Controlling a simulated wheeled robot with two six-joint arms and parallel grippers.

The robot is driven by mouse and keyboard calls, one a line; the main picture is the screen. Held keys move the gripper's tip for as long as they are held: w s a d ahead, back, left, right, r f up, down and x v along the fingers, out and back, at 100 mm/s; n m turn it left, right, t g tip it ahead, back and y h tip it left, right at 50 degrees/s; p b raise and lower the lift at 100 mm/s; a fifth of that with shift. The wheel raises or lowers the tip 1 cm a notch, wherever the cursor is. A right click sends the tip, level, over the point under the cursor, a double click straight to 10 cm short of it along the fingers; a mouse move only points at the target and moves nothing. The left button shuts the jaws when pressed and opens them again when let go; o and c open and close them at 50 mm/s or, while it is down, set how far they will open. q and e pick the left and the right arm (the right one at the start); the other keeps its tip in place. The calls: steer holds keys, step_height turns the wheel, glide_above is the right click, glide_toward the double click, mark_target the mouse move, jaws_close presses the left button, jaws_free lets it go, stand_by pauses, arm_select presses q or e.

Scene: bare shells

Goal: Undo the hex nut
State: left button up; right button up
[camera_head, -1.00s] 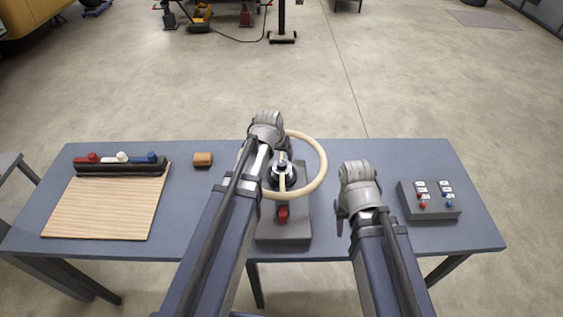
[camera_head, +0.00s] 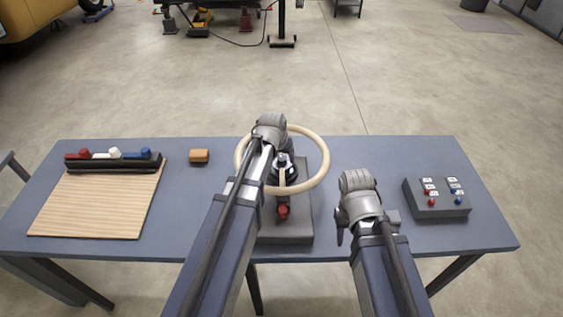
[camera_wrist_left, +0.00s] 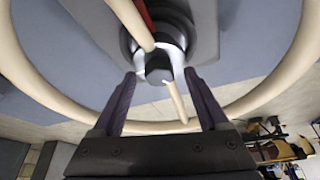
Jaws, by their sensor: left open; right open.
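The dark hex nut (camera_wrist_left: 158,68) sits at the hub of a cream handwheel (camera_wrist_left: 282,80) in the left wrist view. My left gripper (camera_wrist_left: 163,77) is open, its two dark fingers on either side of the nut. I cannot tell whether they touch it. In the head view the handwheel (camera_head: 321,165) stands on a dark grey base (camera_head: 298,230), and my left arm covers part of it. My right gripper (camera_head: 343,228) is open and empty above the table, right of the base; its fingers are partly hidden.
A red part (camera_head: 283,212) sits on the base below the wheel. A wooden board (camera_head: 95,205) with a dark rack (camera_head: 112,164) lies at left, an orange-brown block (camera_head: 199,156) behind. A grey box with red and blue knobs (camera_head: 437,207) stands right. Blue-grey table (camera_head: 400,160) is clear between.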

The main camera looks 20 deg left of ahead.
arm_select(q)
jaws_close()
stand_by(0.7)
